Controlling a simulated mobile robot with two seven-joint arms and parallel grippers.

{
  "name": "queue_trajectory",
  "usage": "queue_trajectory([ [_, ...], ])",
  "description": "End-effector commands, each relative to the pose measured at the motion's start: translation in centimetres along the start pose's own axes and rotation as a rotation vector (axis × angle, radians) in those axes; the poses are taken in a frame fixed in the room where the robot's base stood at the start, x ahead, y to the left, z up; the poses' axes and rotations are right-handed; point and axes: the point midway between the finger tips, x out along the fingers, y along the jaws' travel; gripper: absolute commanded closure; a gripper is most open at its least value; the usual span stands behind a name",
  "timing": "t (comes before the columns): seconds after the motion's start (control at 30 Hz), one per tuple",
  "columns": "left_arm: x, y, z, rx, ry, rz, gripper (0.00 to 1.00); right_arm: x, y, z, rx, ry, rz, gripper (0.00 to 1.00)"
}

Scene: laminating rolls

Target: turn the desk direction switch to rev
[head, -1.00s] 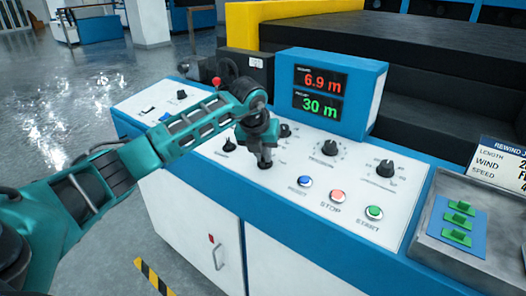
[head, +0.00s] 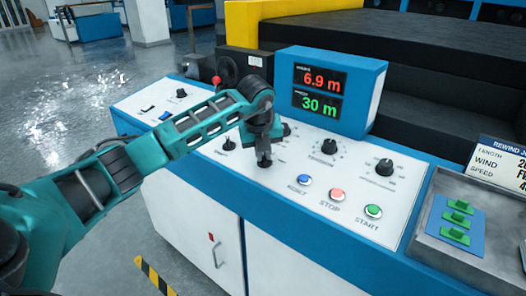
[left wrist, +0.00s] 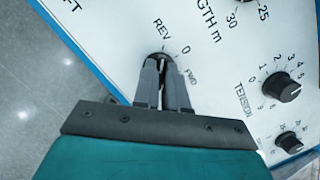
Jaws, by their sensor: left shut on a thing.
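The direction switch (left wrist: 160,56) is a small dark knob on the white sloped desk panel (left wrist: 110,45). The labels REV, 0 and FWD stand around it in the left wrist view. My left gripper (left wrist: 162,66) is shut on this knob, with its fingers on either side. The fingers hide most of the knob, so I cannot tell which label it points to. In the head view my left gripper (head: 264,158) reaches down to the panel and covers the switch. My right gripper is not in view.
A tension knob (head: 329,146) and another black knob (head: 384,167) are to the right. Blue (head: 304,180), red (head: 337,194) and green (head: 373,211) buttons line the front. The blue display box (head: 331,95) rises behind. A grey tray (head: 425,243) is at the right.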

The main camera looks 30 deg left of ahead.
Motion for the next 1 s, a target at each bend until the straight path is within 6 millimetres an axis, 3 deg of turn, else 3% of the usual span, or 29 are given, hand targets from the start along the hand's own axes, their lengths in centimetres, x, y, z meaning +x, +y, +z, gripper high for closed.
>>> queue_trajectory([
  [0.13,0.1,0.1,-0.1,-0.003,0.004,0.002,1.00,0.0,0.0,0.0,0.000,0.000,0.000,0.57],
  [0.17,0.1,0.1,-0.1,-0.003,0.004,0.002,0.87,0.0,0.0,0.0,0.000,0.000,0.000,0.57],
  [0.43,0.1,0.1,-0.1,-0.002,0.003,0.003,0.63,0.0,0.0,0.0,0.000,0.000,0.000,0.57],
  [0.77,-0.7,0.0,0.0,-0.001,0.000,-0.001,0.63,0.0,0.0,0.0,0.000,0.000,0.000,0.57],
  [1.0,-5.2,0.0,0.1,0.000,-0.004,-0.003,0.63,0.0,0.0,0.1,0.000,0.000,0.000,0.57],
])
